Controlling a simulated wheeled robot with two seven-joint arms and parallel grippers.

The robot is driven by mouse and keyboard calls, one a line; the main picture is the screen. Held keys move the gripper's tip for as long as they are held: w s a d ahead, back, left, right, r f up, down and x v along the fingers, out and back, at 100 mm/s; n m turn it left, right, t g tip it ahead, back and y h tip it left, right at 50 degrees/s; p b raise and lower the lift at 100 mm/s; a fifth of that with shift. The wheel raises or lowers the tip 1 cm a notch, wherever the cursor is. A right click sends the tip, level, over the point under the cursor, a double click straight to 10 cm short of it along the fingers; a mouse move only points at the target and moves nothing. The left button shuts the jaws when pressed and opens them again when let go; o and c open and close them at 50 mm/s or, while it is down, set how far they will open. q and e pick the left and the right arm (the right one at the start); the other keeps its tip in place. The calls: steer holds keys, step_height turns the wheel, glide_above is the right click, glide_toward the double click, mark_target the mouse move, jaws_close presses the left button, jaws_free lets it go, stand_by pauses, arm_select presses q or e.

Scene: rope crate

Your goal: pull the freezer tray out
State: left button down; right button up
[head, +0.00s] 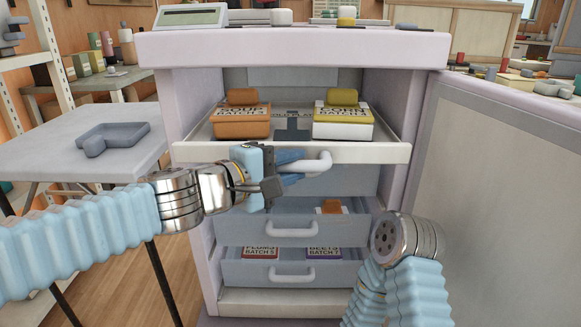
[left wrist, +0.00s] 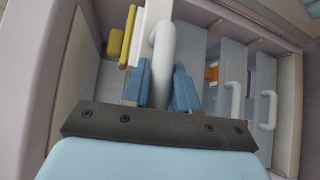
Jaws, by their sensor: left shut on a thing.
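The freezer tray (head: 230,153) is the top one in the open freezer cabinet (head: 190,110). Its white front overlaps the cabinet's side walls and stands forward of the drawers below. It carries an orange box (head: 240,125) at left and a yellow box (head: 343,130) at right. My left gripper (head: 286,166) is shut on the tray's white handle (head: 321,164), in front of the tray. In the left wrist view the handle (left wrist: 163,45) runs between the two blue fingers. My right arm shows at lower right, but its fingers are not visible.
Two lower drawers, the upper (head: 292,232) and the bottom one (head: 291,268), have white handles and hold boxes. The freezer door (head: 500,190) stands open at right. A side table (head: 60,150) with a grey open-sided holder (head: 120,135) is at left.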

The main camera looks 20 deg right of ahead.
arm_select(q)
steer(key=s+a, duration=0.2)
steer(key=s, duration=0.6)
steer(key=s+a, duration=0.2)
steer(key=s, duration=0.6)
steer(key=shift+s+a+b, duration=0.3)
steer(key=shift+a+b, duration=0.1)
steer(key=shift+b, duration=0.05)
arm_select(e)
steer(key=shift+x, duration=0.8)
arm_select(q)
steer(key=shift+f, duration=0.1)
arm_select(e)
steer(key=shift+s+d, duration=0.1)
steer(key=shift+s, duration=0.05)
arm_select(q)
steer(key=c, duration=1)
jaws_free()
steer(key=shift+o, duration=0.2)
steer(key=shift+a, duration=0.1)
steer(key=p+v, duration=0.4)
steer(key=v, duration=0.9)
steer(key=shift+s+a+p, duration=0.25)
steer(key=shift+p, duration=0.05)
arm_select(e)
steer(key=v, duration=0.2)
steer(key=a+v, duration=0.1)
steer(key=v, duration=0.1)
steer(key=shift+w+d+r, duration=0.1)
steer(key=shift+w+r, duration=0.15)
